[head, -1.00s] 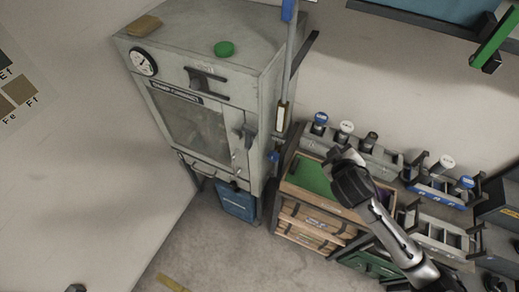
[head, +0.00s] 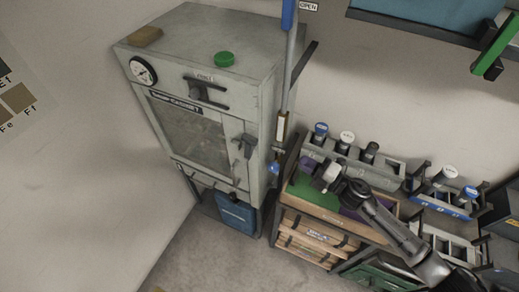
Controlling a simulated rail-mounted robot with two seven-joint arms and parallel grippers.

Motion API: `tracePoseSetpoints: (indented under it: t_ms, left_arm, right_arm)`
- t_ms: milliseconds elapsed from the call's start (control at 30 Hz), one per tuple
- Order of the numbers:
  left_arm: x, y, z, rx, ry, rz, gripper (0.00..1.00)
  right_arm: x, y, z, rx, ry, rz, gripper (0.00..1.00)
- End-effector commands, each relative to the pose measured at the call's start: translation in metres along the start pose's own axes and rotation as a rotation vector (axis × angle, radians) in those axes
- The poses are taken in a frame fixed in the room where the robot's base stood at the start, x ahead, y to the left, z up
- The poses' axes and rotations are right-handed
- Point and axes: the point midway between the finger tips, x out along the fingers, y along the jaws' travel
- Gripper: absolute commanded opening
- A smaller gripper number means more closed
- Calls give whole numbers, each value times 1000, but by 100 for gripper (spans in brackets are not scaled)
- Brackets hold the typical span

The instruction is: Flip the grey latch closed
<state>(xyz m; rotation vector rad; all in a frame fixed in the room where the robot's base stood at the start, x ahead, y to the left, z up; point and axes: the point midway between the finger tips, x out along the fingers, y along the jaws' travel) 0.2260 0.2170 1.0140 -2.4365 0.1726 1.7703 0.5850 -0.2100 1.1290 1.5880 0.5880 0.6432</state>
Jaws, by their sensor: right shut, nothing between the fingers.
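A grey latch (head: 247,144) sits on the right edge of the front of a grey cabinet (head: 262,100), beside its windowed door (head: 190,132). Its exact angle is too small to tell. My right gripper (head: 322,181) is shut and empty. It is to the right of the cabinet and apart from the latch, over the green-and-purple-topped wooden drawer unit in the picture. My left gripper is not in view.
A tall lever with a blue grip (head: 288,14) stands along the cabinet's right side, between my gripper and the latch in the picture. Racks with blue, white and black knobs (head: 347,137) stand behind my right arm. The floor (head: 225,255) in front is clear.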

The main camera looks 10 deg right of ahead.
Motion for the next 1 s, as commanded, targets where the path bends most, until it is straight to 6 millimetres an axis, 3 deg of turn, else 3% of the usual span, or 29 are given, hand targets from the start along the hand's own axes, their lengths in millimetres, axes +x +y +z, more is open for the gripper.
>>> tracePoseSetpoints:
  t_ms: [300,767,1000]
  left_arm:
    - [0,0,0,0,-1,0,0]
    - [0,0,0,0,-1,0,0]
    - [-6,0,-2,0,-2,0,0]
  right_arm:
    - [-3,6,-31,-47,187,40,0]
    - [-2,6,-32,-64,196,44,0]
    - [20,10,-37,-63,195,46,0]
